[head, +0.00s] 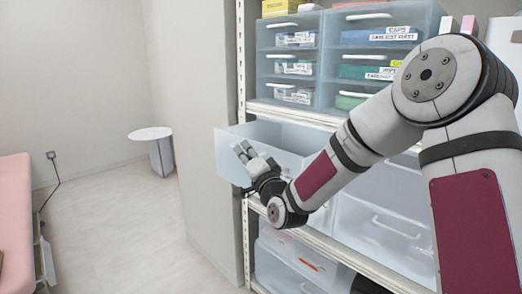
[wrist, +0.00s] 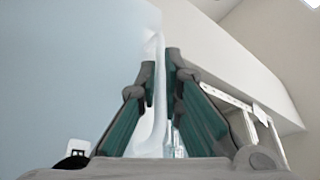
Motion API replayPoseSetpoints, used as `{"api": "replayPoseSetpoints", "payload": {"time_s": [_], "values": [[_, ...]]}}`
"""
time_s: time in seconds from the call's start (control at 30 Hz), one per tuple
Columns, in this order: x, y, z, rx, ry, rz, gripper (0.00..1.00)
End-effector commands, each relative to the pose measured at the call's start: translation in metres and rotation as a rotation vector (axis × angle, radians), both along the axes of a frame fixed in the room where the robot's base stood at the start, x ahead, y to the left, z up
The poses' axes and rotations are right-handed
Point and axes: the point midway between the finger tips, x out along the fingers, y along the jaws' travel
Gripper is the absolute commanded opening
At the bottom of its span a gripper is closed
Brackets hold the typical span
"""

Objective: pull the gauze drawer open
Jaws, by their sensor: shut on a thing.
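A translucent pale-blue drawer (head: 284,137) sticks well out of the shelf unit, below the upper drawer boxes. I take it for the gauze drawer, but no label on it can be read. My gripper (head: 245,152) is at the drawer's front, partly hidden by my own wrist. In the wrist view, my gripper's two fingers (wrist: 160,75) are closed on a white handle (wrist: 157,105). The drawer's pale-blue face (wrist: 60,70) fills the left of that view. I cannot see what lies inside the drawer.
Upper drawer boxes (head: 288,24) with labelled packs stand on the shelf above. More clear bins (head: 385,222) sit lower, behind my arm. A small round white table (head: 150,133) and a pink couch (head: 14,215) stand to the left. The floor (head: 125,225) between is clear.

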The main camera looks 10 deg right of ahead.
Motion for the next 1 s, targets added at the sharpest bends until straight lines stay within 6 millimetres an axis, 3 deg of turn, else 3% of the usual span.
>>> {"api": "replayPoseSetpoints", "payload": {"time_s": [0.3,0.77,0.8,0.83,1.0], "values": [[-0.021,0.028,-0.001,0.000,0.002,-0.001,0.00],[-0.023,0.031,-0.001,0.001,0.002,-0.002,0.00],[-0.023,0.031,-0.001,0.001,0.002,-0.002,0.12],[-0.023,0.031,-0.001,0.001,0.002,-0.002,0.16],[-0.023,0.031,-0.001,0.001,0.002,-0.002,0.16]]}}
